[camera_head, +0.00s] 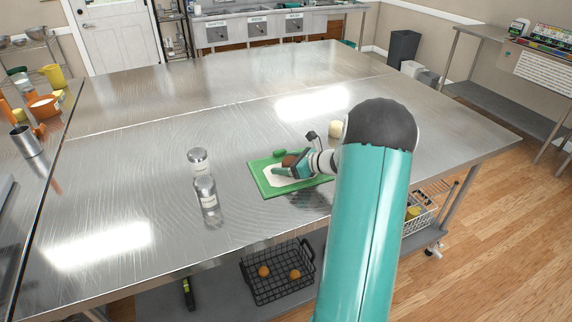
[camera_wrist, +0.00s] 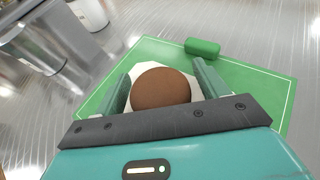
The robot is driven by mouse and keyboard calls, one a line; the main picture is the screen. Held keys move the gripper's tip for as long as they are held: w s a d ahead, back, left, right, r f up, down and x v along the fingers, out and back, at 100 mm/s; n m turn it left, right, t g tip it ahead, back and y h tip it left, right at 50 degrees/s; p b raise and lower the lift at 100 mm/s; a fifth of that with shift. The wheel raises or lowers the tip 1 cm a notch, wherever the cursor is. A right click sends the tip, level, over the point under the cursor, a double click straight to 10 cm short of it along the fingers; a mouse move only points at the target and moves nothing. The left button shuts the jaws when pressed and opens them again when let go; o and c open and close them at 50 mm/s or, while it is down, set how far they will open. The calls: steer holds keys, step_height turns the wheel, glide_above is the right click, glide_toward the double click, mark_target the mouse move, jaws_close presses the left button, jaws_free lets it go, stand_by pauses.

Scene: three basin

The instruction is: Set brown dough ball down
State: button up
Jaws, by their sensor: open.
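The brown dough ball (camera_wrist: 160,88) sits between the fingers of my gripper (camera_wrist: 160,92) in the wrist view, over a white sheet (camera_wrist: 128,72) on a green mat (camera_wrist: 265,90). The fingers are open, one on each side of the ball. Whether the ball touches the sheet is hard to tell. In the head view my gripper (camera_head: 286,170) is low over the green mat (camera_head: 262,181), and only a little of the brown ball (camera_head: 289,160) shows.
A small green roll (camera_wrist: 202,46) lies at the mat's far edge. The steel table (camera_head: 130,150) is mostly clear to the left and back.

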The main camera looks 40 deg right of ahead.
steer(key=v, duration=1.2)
steer(key=a+r+n+g+y, duration=0.1)
steer(key=a+r+n+g, duration=0.25)
steer(key=a+n, duration=0.65)
steer(key=a+r+n+g, duration=0.3)
steer(key=a+r+n, duration=0.15)
steer(key=a, duration=1.05)
steer(key=s+a+r+n+h, duration=0.2)
steer(key=s+a+n, duration=0.5)
steer(key=n, duration=0.1)
steer(key=s+a+r+n+h, duration=0.3)
steer(key=s+a+n, duration=0.5)
steer(key=n, duration=0.1)
steer(key=shift+g+h, duration=0.3)
steer(key=shift+g, duration=0.05)
